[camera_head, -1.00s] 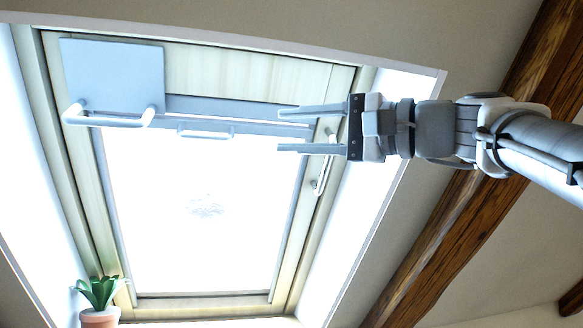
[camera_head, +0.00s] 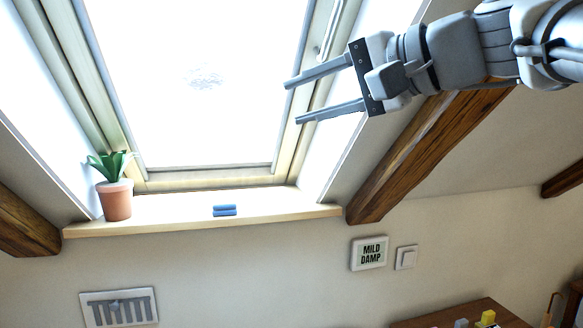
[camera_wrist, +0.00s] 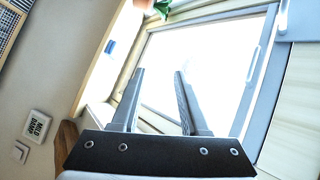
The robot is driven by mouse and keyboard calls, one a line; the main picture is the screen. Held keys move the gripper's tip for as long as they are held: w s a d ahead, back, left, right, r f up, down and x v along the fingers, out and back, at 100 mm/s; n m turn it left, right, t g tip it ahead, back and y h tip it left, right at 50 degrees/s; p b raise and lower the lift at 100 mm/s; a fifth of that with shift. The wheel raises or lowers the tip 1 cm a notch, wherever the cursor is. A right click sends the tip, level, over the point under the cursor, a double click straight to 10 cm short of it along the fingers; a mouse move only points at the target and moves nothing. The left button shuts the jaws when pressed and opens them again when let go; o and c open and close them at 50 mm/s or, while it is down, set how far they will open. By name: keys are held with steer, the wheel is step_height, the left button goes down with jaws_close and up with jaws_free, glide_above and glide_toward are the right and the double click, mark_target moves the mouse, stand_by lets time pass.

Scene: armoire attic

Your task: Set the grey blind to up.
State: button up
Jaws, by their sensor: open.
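The bright window (camera_head: 200,80) fills the upper left of the head view, cut off at the top. No blind shows there. In the wrist view, a grey bar (camera_wrist: 264,100) with a slim pale handle (camera_wrist: 253,64) crosses the right side of the window; it looks like the blind's edge, but I cannot be sure. My gripper (camera_head: 293,103) is open and empty, in front of the window's right frame in the head view. In the wrist view, its two fingers (camera_wrist: 159,72) stand apart over the window, left of the grey bar and not touching it.
A potted plant (camera_head: 116,200) and a small blue item (camera_head: 224,210) stand on the sill (camera_head: 270,213). A white handle (camera_head: 329,32) is on the right window frame. Below are a vent (camera_head: 118,308), a "MILD DAMP" display (camera_head: 369,253) and a switch (camera_head: 406,258). Wooden beams slope alongside.

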steer(key=s+d+f+n+g+h, duration=0.1)
steer(key=s+d+f+h, duration=0.3)
steer(key=f, duration=0.8)
steer(key=s+d+f+n+g+h, duration=0.1)
steer(key=s+d+f+n+h, duration=0.1)
steer(key=f, duration=1)
steer(key=s+d+f+n+g+h, duration=0.2)
steer(key=s+d+f+h, duration=0.3)
steer(key=f, duration=0.8)
steer(key=s, duration=0.3)
steer(key=shift+d+n+h, duration=0.3)
steer(key=shift+d, duration=0.1)
